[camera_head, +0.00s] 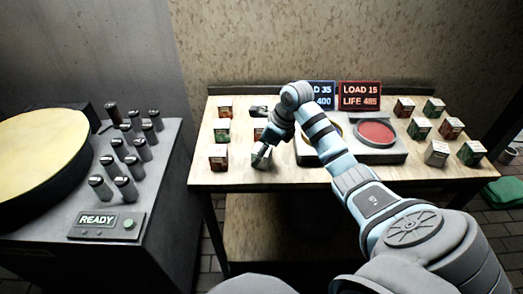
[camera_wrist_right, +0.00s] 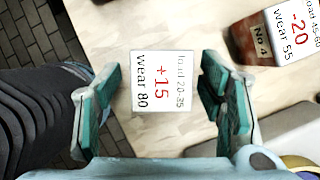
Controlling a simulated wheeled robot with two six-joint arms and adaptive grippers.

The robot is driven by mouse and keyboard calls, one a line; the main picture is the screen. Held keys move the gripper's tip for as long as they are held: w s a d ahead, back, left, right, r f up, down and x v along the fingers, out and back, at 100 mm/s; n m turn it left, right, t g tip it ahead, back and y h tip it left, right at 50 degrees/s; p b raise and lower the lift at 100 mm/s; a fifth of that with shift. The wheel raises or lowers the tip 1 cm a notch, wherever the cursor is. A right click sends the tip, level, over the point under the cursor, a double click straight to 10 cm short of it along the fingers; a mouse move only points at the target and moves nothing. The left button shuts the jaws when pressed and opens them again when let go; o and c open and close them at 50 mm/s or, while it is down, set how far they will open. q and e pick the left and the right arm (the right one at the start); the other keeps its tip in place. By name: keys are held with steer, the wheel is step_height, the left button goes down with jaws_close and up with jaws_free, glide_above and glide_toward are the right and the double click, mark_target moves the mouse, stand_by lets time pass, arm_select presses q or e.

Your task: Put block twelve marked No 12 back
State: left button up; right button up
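My right gripper (camera_wrist_right: 165,98) is open, fingers pointing down at a block (camera_wrist_right: 163,83) with a white top reading "+15", "Wear 80" and "load 20-35". The block's top lies between the fingers, with a gap on both sides. In the head view this block (camera_head: 261,159) stands at the table's front left, below my right gripper (camera_head: 263,148) and partly hidden by it. Its number face cannot be read, and no No 12 marking is legible on any block. My left gripper is not in view.
A No 4 block (camera_wrist_right: 262,42) stands close by. Other blocks stand at left (camera_head: 219,156) and right (camera_head: 437,153). A scale with a red pan (camera_head: 375,132) has LOAD/LIFE signs (camera_head: 360,95) behind it. A grey console (camera_head: 160,190) with pegs stands left.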

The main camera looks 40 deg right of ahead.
steer(key=shift+d+r, duration=0.1)
steer(key=shift+r, duration=0.2)
steer(key=p+v, duration=0.1)
steer(key=v, duration=1)
steer(key=shift+r+p, duration=0.3)
steer(key=shift+r, duration=0.05)
steer(key=shift+s, duration=0.1)
